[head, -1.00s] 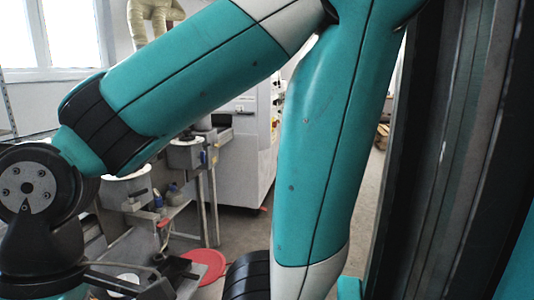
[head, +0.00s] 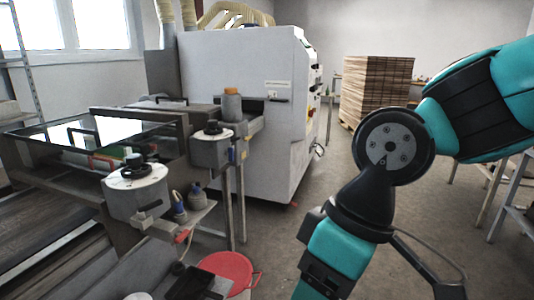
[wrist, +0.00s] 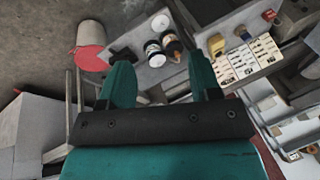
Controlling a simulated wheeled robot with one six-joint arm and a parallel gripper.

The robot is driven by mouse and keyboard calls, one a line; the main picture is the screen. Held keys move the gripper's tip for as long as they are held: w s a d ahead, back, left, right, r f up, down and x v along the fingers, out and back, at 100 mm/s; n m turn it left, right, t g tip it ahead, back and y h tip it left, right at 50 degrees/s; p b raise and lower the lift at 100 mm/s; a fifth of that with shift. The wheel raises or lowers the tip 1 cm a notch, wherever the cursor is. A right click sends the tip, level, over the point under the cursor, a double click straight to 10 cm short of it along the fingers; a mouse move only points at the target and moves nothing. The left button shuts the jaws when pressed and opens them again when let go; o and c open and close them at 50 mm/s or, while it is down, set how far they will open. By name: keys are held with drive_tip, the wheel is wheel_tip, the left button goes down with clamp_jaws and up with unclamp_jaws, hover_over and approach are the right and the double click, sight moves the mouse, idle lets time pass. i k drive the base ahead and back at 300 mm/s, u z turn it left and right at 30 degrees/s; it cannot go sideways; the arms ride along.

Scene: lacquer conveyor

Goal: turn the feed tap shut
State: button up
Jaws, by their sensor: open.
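The feed tap is hard to single out. In the head view a small grey fitting (head: 148,220), which may be the tap, sticks out below a round grey pot (head: 135,198) with a white top. A small red part (head: 183,236) shows under the ledge beside it; I cannot tell if it is a handle. My gripper (wrist: 162,75) shows in the wrist view with its two teal fingers wide apart and nothing between them. It hangs over a grey bench, and touches nothing that I can see. The head view shows my arm at right, but not the fingertips.
A second grey pot (head: 210,150) stands behind the first. Small bottles (head: 188,203) stand on the ledge. A bucket with a red lid (wrist: 89,59) stands on the floor. A white machine (head: 235,105) and stacked boards (head: 375,88) are behind. Floor between them is clear.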

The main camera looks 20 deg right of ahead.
sight(230, 154)
drive_tip(key=z, duration=0.05)
drive_tip(key=k, duration=0.55)
drive_tip(key=z, duration=1.05)
drive_tip(key=i, duration=1.25)
drive_tip(key=u, duration=0.65)
drive_tip(key=i, duration=0.45)
drive_tip(key=u, duration=0.4)
